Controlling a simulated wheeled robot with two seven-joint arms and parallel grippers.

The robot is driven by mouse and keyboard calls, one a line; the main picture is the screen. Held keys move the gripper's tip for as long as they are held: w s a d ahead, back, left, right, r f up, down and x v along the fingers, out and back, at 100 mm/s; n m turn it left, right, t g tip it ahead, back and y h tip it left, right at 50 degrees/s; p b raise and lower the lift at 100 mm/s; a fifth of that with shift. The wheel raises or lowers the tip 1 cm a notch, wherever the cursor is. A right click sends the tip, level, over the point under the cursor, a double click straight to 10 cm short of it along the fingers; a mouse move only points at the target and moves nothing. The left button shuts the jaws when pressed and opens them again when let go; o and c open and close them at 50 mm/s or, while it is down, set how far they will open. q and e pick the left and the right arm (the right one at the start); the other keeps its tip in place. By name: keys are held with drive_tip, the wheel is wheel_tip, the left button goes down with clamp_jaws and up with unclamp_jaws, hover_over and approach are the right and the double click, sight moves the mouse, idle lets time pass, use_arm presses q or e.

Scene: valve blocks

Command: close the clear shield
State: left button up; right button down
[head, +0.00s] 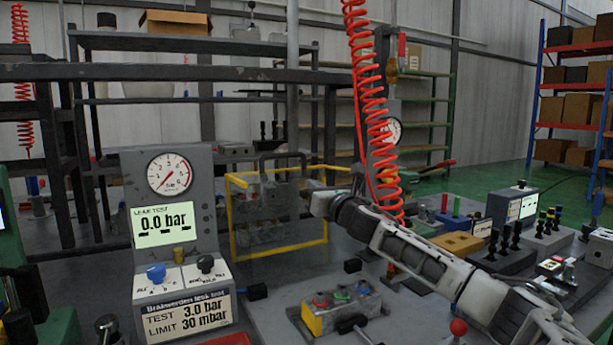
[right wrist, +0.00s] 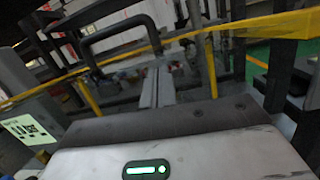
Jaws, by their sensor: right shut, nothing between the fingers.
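The clear shield (head: 282,248) shows in the head view as a yellow-edged frame with see-through panels, around and in front of a grey valve block (head: 262,231). Its yellow edge (right wrist: 190,36) crosses the upper part of the right wrist view. I cannot tell how far the shield is open. My right gripper (head: 288,195) is at the upper right of the frame and hides part of it. In the right wrist view its fingers (right wrist: 157,86) are shut and empty, below a dark arched bar (right wrist: 122,25). Contact with the shield is unclear. My left gripper is out of view.
A leak-test panel (head: 175,212) reading 0.0 bar stands left of the shield. A yellow-grey box with coloured buttons (head: 341,307) lies in front. A red coiled hose (head: 371,95) hangs beside my right arm. Dark fixtures (head: 505,255) stand at the right.

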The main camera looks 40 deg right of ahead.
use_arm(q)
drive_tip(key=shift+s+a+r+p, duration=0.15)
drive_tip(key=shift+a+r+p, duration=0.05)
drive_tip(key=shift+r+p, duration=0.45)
use_arm(e)
drive_tip(key=x, duration=0.4)
drive_tip(key=shift+w, duration=0.25)
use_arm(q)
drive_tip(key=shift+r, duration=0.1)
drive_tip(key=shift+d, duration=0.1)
